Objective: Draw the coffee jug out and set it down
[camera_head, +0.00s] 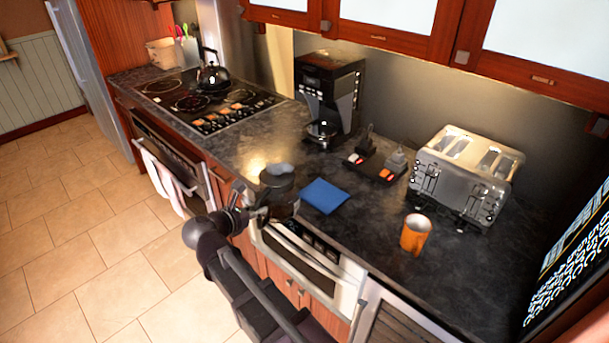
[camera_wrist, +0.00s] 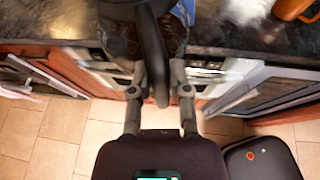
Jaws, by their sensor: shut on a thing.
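The coffee jug (camera_head: 279,192) is dark glass with a black handle and lid, and it is upright at the counter's front edge, just left of a blue square mat (camera_head: 324,196). My gripper (camera_head: 256,214) is shut on the jug's handle, on the side towards the floor. In the wrist view the black handle (camera_wrist: 152,45) runs between the two fingers of my gripper (camera_wrist: 161,82), with the dark jug body beyond it. I cannot tell whether the jug's base touches the counter. The black coffee maker (camera_head: 331,88) stands at the back against the wall.
A black tray (camera_head: 377,172) with small items lies behind the mat. An orange mug (camera_head: 415,234) and a silver toaster (camera_head: 466,172) stand to the right. A kettle (camera_head: 213,78) is on the stove at the left. Cabinets (camera_head: 400,32) hang above. Dark counter is bare left of the jug.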

